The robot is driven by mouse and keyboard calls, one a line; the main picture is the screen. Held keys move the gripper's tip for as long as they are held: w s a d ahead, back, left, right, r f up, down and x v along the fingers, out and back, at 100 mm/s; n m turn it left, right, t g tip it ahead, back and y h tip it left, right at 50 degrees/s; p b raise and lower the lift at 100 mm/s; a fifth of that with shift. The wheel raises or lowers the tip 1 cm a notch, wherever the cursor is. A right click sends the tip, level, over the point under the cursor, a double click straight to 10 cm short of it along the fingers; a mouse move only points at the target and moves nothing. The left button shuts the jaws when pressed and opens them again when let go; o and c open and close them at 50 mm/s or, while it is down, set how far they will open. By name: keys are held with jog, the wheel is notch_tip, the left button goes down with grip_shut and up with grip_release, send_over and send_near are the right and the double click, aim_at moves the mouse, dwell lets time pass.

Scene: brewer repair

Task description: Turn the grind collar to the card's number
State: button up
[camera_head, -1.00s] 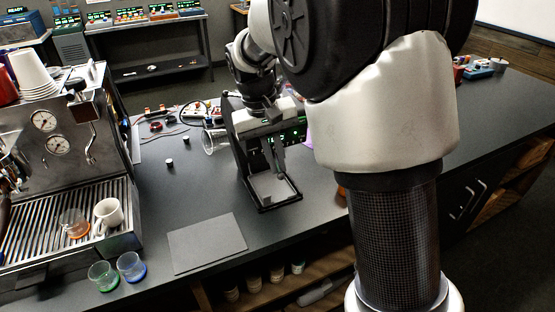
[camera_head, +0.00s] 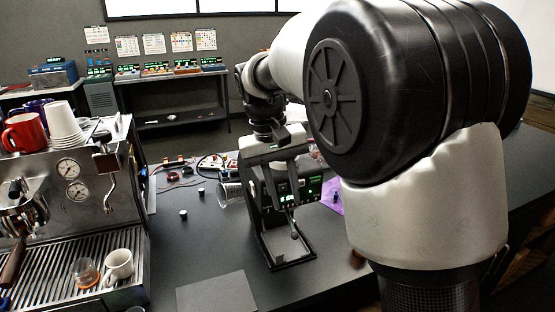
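The grinder (camera_head: 284,240), a dark machine with a lit green display (camera_head: 312,187), stands on the counter at the picture's middle. My gripper (camera_head: 275,155) is over the top of the grinder, pointing down. Its fingers and the grind collar blend together there, so I cannot tell whether the fingers touch the collar or are open or shut. The collar's marks are hidden. Several cards or sheets (camera_head: 154,44) hang on the back wall, but their print is too small to read.
An espresso machine (camera_head: 68,215) with a red mug (camera_head: 22,132) and stacked white cups (camera_head: 64,124) on top stands at left. A glass jug (camera_head: 230,194) is just left of the grinder. A grey mat (camera_head: 217,293) lies in front. Cables and small parts lie behind.

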notch_tip(320, 180, up, 9)
jog(key=a, duration=0.1)
jog(key=shift+a+r+p, duration=0.15)
jog(key=shift+a+p, duration=0.25)
jog(key=shift+s, duration=0.15)
jog(key=s+d+r+t+y+p, duration=0.1)
jog(key=s+d+r+t+y, duration=0.1)
jog(key=s+d, duration=0.75)
jog(key=s+f+t, duration=0.1)
jog(key=s+f, duration=0.2)
jog(key=s, duration=0.3)
jog(key=s+d+f+m+t, duration=0.1)
jog(key=s+f+t, duration=0.1)
jog(key=s, duration=0.4)
jog(key=shift+d+f+p, duration=0.25)
jog(key=shift+f+p, duration=0.05)
jog(key=shift+f, duration=0.55)
